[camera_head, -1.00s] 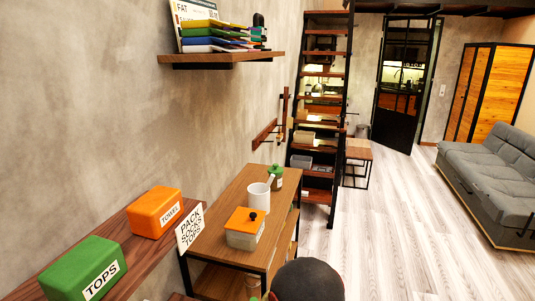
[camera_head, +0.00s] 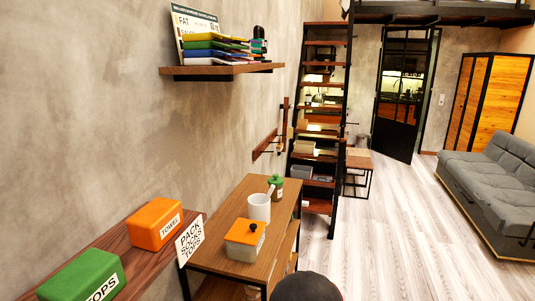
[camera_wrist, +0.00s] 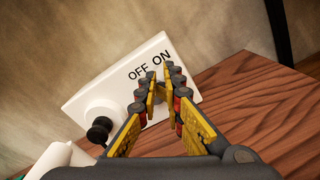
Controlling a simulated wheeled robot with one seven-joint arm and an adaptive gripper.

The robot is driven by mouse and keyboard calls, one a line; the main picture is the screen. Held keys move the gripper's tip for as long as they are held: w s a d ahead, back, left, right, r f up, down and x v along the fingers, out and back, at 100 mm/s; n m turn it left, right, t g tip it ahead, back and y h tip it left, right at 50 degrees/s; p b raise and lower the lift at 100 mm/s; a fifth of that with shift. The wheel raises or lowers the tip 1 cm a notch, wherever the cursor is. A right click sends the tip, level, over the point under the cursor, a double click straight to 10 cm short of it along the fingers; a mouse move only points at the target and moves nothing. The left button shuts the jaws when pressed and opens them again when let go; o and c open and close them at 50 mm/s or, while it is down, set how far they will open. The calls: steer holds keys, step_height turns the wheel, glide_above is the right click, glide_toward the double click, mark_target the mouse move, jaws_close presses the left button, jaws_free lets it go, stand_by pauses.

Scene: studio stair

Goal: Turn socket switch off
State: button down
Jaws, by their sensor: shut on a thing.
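In the wrist view a white socket box (camera_wrist: 95,90) stands tilted in the picture, with the words OFF and ON in black near its upper right edge. My gripper (camera_wrist: 160,80) reaches to its face just below these words. Its yellow and dark fingers are close together, shut on the socket switch, which the fingertips mostly hide. I cannot tell which way the switch stands. A round socket with a black knob-like part (camera_wrist: 99,129) is on the left of the box. Neither the socket box nor my gripper can be made out in the head view.
A brown wooden surface (camera_wrist: 240,105) lies beside the socket box. A wall shelf (camera_head: 225,70) juts out above.

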steer(key=shift+s+a+r+p, duration=0.3)
steer(key=shift+s+r+p, duration=0.25)
steer(key=shift+s+p, duration=0.15)
steer(key=shift+s, duration=0.2)
steer(key=shift+r+p, duration=0.1)
steer(key=shift+p, duration=0.2)
steer(key=shift+r+p+v, duration=0.1)
steer(key=shift+p+v, duration=0.35)
steer(key=shift+v, duration=1)
steer(key=shift+r+p+v, duration=0.15)
steer(key=shift+p+v, duration=0.25)
steer(key=shift+v, duration=1.1)
